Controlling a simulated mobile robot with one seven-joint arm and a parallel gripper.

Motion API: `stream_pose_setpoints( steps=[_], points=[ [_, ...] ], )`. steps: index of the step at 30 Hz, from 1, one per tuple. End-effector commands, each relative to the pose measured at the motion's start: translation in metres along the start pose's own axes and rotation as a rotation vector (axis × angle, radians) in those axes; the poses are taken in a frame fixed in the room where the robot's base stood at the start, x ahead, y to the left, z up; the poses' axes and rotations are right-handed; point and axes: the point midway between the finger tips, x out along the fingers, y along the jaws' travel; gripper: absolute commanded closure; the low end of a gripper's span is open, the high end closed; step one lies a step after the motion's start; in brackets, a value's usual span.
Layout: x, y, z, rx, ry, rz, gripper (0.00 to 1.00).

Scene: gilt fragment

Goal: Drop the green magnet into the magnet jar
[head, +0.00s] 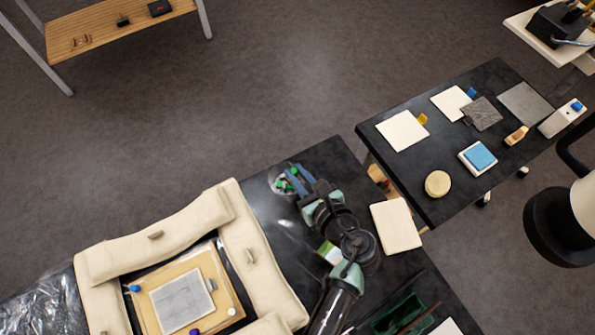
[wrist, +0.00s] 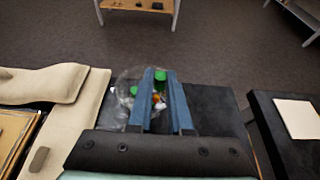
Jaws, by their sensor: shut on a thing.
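My gripper (head: 299,173) is shut on the green magnet (head: 294,170), a small green piece between the blue fingertips. In the wrist view my gripper (wrist: 161,76) also shows with the green magnet (wrist: 160,75) at its tips. The clear magnet jar (head: 277,183) stands on the black table, at or just below the fingertips. In the wrist view the jar (wrist: 122,84) shows behind and left of the fingers. It holds several small coloured pieces, some green. I cannot tell whether the held magnet is over the opening or inside the rim.
Cream padded bolsters (head: 245,245) frame a board (head: 222,275) with blue, purple and white magnets, left of my arm. A cream pad (head: 396,227) and a green tray (head: 400,313) lie to the right. A second black table (head: 395,165) holds cards and blocks.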

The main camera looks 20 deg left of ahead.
Motion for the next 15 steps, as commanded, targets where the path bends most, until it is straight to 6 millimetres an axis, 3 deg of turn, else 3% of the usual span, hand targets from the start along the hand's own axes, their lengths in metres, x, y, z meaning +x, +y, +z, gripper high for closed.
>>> stream_pose_setpoints(
  steps=[10, 11, 15],
  points=[
    [0.0026, -0.0003, -0.0060, 0.000, -0.001, -0.001, 1.00],
    [0.0026, -0.0003, -0.0060, 0.000, -0.001, -0.001, 0.79],
    [0.0025, -0.0003, -0.0060, 0.000, -0.001, -0.001, 0.54]
  ],
)
